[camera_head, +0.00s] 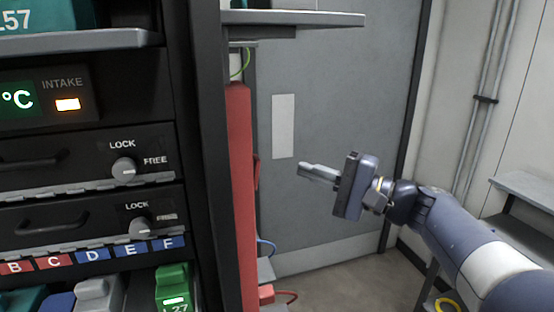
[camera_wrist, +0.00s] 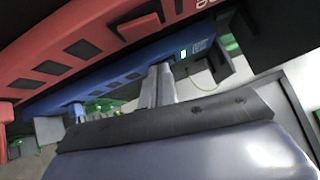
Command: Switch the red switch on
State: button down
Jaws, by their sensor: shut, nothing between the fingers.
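A tall red unit (camera_head: 241,190) stands at the right side of the black rack in the head view, seen nearly edge-on. A small dark red part, apparently the red switch (camera_head: 257,172), sticks out from its right side. In the wrist view the red unit (camera_wrist: 60,50) runs along the upper left, with a raised rocker-like part (camera_wrist: 140,27) on its face. I cannot tell the switch's position. My gripper (camera_head: 301,169) is shut and empty, pointing left, with a gap between its tips and the red unit. In the wrist view its fingers (camera_wrist: 160,72) overlap a blue unit.
The blue unit (camera_wrist: 120,72) lies beside the red one, with a small lit indicator. The black rack (camera_head: 210,150) holds drawers with LOCK/FREE knobs. A shelf (camera_head: 295,18) juts out above. A grey door (camera_head: 345,100) stands behind; space around my gripper looks clear.

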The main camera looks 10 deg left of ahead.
aim_at(255, 172)
jog(key=s+a+r+p, duration=0.1)
jog(key=a+p, duration=0.1)
jog(key=a, duration=0.4)
jog(key=shift+s+a, duration=0.15)
jog(key=shift+a, duration=0.05)
